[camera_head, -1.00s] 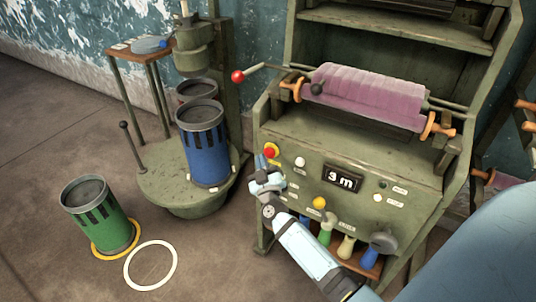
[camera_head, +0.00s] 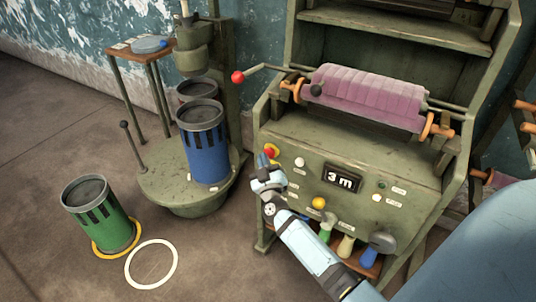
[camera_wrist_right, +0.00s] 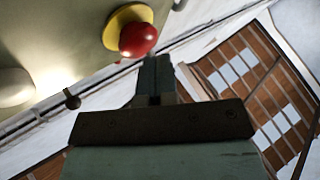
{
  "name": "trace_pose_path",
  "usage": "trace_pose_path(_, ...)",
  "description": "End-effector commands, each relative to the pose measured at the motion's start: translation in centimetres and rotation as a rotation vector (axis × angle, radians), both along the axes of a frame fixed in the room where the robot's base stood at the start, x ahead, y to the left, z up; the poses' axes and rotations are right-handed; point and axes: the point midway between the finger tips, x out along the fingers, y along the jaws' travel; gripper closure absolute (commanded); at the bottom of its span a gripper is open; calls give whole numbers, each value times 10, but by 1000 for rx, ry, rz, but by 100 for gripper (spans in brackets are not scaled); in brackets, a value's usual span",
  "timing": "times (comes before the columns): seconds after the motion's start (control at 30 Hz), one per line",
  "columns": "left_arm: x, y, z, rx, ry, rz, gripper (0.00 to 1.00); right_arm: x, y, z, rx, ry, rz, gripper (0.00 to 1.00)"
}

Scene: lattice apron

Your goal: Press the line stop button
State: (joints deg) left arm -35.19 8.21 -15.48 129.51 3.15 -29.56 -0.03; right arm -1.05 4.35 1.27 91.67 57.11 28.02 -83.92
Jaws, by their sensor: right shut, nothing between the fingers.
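The red stop button (camera_head: 270,151) sits on a yellow base at the left of the green machine's front panel (camera_head: 314,181). It also shows in the right wrist view as a red dome (camera_wrist_right: 137,39) on a yellow disc (camera_wrist_right: 117,22). My right gripper (camera_head: 263,161) is just below and slightly left of the button in the head view. In the wrist view its fingers (camera_wrist_right: 155,72) are together and empty, with their tips near the button's lower edge. I cannot tell whether they touch it. My left gripper is not in view.
The panel also has a white knob (camera_head: 300,162), a yellow knob (camera_head: 319,202) and a "3 m" display (camera_head: 342,178). A purple roll (camera_head: 370,97) lies above. A blue can (camera_head: 206,157) stands on a round base to the left; a green can (camera_head: 103,222) stands on the floor.

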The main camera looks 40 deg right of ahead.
Motion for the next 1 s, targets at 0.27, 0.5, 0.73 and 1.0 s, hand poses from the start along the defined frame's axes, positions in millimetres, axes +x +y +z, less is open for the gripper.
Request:
trace_pose_path(0.27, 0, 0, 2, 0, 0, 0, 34, 1, -3, 0, -1, 0, 0, 100)
trace_pose_path(0.5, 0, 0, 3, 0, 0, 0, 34, 3, -6, 0, -1, 0, 0, 100)
trace_pose_path(0.73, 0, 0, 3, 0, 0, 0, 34, 3, -7, 0, -1, 0, 0, 100)
trace_pose_path(1.0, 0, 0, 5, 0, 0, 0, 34, 2, -6, 1, -1, 0, 0, 100)
